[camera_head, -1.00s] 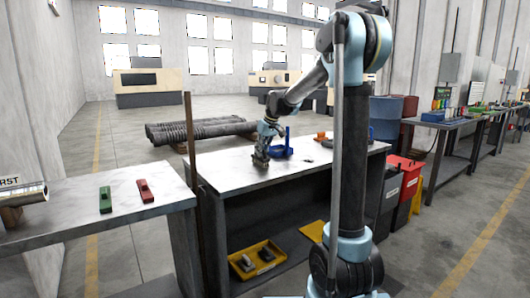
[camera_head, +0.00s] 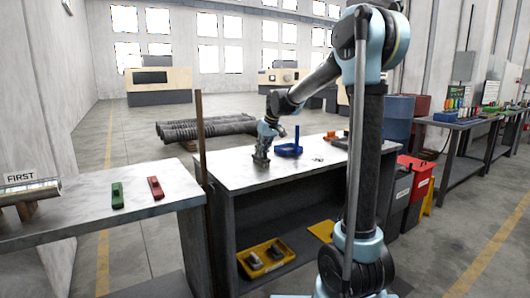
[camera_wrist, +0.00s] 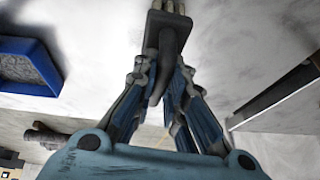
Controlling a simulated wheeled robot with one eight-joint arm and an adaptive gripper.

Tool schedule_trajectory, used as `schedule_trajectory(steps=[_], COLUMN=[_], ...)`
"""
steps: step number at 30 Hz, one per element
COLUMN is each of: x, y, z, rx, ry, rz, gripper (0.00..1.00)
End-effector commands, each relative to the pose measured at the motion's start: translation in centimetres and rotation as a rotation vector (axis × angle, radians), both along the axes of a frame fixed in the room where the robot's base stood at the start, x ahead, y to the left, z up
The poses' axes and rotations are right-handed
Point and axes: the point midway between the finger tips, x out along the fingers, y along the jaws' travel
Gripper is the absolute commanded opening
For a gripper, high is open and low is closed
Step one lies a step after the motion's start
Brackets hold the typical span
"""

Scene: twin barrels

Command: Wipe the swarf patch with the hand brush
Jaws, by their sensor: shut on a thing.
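My gripper (camera_head: 262,157) is over the left part of the white workbench top (camera_head: 232,172). In the wrist view my gripper (camera_wrist: 168,82) is shut on the dark handle of the hand brush (camera_wrist: 169,22), whose pale bristles point to the top edge. In the head view the brush cannot be told apart from the fingers. A blue dustpan-like tray (camera_head: 288,150) stands right of my gripper; it also shows at the left in the wrist view (camera_wrist: 22,88). A small dark patch (camera_head: 318,160), possibly the swarf, lies right of the tray, apart from my gripper.
A brown upright post (camera_head: 200,130) stands at the bench's left end. A nearer table (camera_head: 80,218) holds a green block (camera_head: 117,195) and a red block (camera_head: 155,187). Red and grey bins (camera_head: 418,180) stand at the right.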

Motion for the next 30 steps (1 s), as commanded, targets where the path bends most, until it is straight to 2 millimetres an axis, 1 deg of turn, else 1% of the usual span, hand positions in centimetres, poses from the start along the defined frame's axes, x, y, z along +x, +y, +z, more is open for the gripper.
schedule_trajectory(steps=[6, 10, 14, 24, 30], x=[0.9, 1.1, 1.4, 2.7, 3.0], y=[0.6, 0.6, 0.1, -1.9, -2.4], z=[0.1, 0.1, 0.1, 0.1, 0.1], rx=[0.001, 0.000, 0.000, -0.001, 0.000], ry=[0.000, 0.000, 0.000, -0.001, 0.000], rz=[0.001, 0.001, 0.000, 0.001, 0.000], gripper=[0.00, 0.00, 0.00, 0.00, 0.00])
